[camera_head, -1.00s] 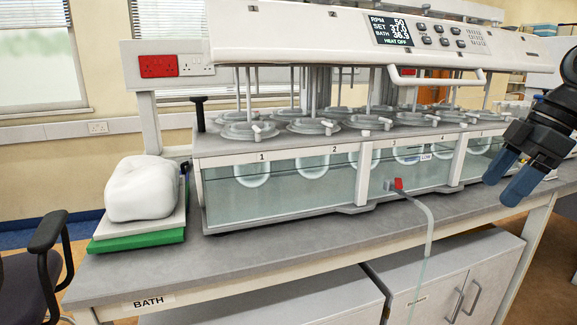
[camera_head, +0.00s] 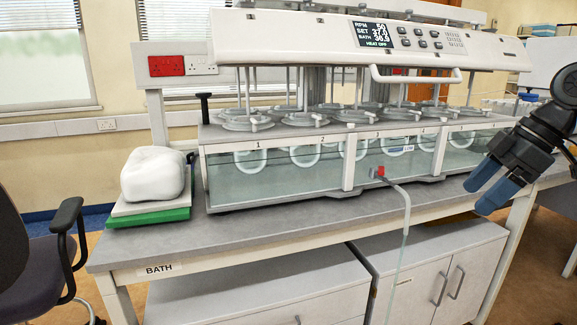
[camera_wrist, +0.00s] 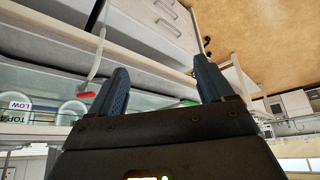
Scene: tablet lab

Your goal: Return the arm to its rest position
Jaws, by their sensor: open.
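My gripper (camera_head: 487,189) is at the right of the head view, in front of the bench and the bath's right end. Its two blue fingers stand apart with nothing between them. In the wrist view my gripper (camera_wrist: 160,84) also shows open, its fingers pointing away over the bench edge. The water bath (camera_head: 290,170) is a long clear tank with several vessels and a white control head (camera_head: 300,38) above. Its drain tap has a red handle (camera_head: 380,171) and a hose (camera_head: 405,215). The red handle also shows in the wrist view (camera_wrist: 87,95).
The grey bench (camera_head: 235,235) carries a white lump (camera_head: 153,174) on a green and white stack (camera_head: 148,216) at left. Cabinets (camera_head: 260,290) stand underneath. A black chair (camera_head: 30,255) is at the far left. Open floor (camera_wrist: 245,35) shows beyond the bench in the wrist view.

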